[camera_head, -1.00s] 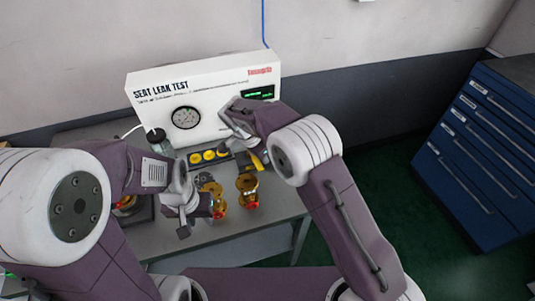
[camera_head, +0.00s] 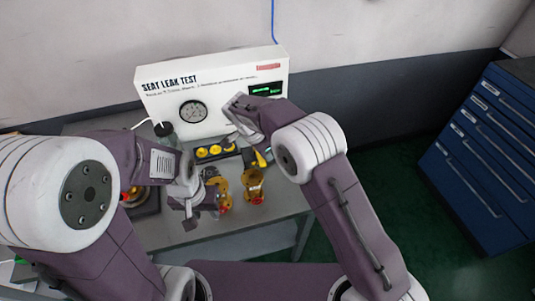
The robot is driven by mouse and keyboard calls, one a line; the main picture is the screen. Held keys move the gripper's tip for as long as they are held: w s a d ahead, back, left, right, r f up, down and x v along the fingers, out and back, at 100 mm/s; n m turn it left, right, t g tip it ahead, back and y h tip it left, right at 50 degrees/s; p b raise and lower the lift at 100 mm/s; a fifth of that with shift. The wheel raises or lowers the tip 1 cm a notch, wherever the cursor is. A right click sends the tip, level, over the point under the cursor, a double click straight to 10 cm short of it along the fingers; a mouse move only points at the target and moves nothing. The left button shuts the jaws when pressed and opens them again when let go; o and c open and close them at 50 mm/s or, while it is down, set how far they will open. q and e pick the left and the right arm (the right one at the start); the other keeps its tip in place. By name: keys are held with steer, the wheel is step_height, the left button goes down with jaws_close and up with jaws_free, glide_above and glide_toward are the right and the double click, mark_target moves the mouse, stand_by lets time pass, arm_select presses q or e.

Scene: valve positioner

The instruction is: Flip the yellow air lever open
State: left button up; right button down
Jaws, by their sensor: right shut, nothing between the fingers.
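The yellow air lever (camera_head: 261,158) appears as a small yellow piece on a dark block at the right end of the bench, in front of the white panel. My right gripper (camera_head: 232,112) is shut and empty, in front of the panel's right half and up and to the left of the lever in the picture. My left gripper (camera_head: 190,218) hangs over the front of the bench, beside the brass valve parts. Its fingers are small and partly hidden, so I cannot tell whether they are open.
The white "SEAT LEAK TEST" panel (camera_head: 165,101) with a round gauge (camera_head: 193,111) stands at the back of the grey bench (camera_head: 240,222). A strip with several yellow knobs (camera_head: 215,151) lies before it. A brass valve (camera_head: 253,184) stands at the front. A blue drawer cabinet (camera_head: 478,160) is at right.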

steer(key=d, duration=0.2)
steer(key=w+d, duration=0.1)
steer(key=shift+w+d, duration=0.1)
steer(key=shift+d, duration=0.25)
arm_select(q)
steer(key=shift+s+r+p, duration=0.5)
steer(key=shift+r+p, duration=0.15)
arm_select(e)
steer(key=w+v, duration=0.1)
steer(key=v, duration=0.9)
steer(key=shift+a, duration=0.2)
